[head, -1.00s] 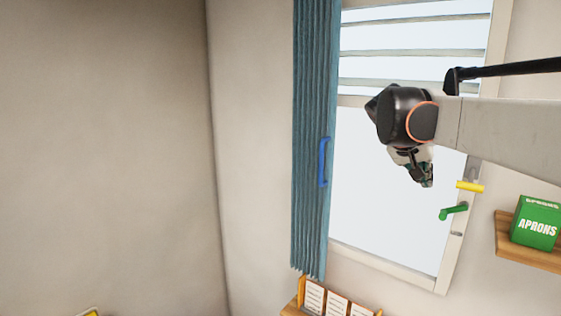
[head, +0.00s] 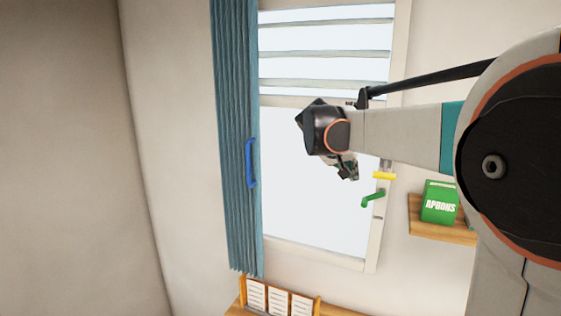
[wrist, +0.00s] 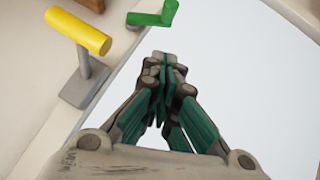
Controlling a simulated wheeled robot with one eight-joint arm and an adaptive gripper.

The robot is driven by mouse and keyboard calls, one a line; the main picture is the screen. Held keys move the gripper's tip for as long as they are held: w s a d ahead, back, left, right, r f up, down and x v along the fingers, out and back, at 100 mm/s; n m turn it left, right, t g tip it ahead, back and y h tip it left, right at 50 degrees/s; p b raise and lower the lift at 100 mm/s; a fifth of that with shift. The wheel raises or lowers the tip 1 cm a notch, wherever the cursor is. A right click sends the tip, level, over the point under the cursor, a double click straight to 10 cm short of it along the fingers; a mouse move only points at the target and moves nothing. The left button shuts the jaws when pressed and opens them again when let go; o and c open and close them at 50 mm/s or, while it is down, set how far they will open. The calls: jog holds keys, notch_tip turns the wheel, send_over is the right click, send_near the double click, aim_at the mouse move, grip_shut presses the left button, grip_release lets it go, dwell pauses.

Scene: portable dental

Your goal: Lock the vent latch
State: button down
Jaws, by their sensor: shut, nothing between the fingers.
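A yellow handle (head: 384,176) on a grey mount is on the right frame of the window. A green handle (head: 373,198) is just below it. I cannot tell which of them is the vent latch. In the wrist view the yellow handle (wrist: 78,31) is at upper left, with its grey mount below it, and the green handle (wrist: 155,14) is at the top, beyond the fingertips. My gripper (head: 350,174) is shut and empty, in front of the glass and left of the yellow handle. In the wrist view my gripper's fingertips (wrist: 160,60) point towards the green handle and appear apart from both handles.
The window has slats (head: 325,52) above a plain pane. A blue curtain (head: 233,120) with a blue handle (head: 250,163) hangs on its left. A green aprons box (head: 440,203) stands on a wooden shelf (head: 430,231) at right. A card rack (head: 280,300) is below the window.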

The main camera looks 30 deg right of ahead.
aim_at(373, 198)
jog(key=d+f+p, duration=0.1)
jog(key=d+f, duration=0.2)
jog(key=f, duration=0.3)
jog(key=shift+d+f+p, duration=0.3)
jog(key=shift+d+f, duration=0.05)
jog(key=shift+d, duration=0.05)
jog(key=shift+f, duration=0.1)
jog(key=shift+a+f+h+b, duration=0.15)
jog(key=shift+h+b, duration=0.15)
jog(key=shift+b, duration=0.2)
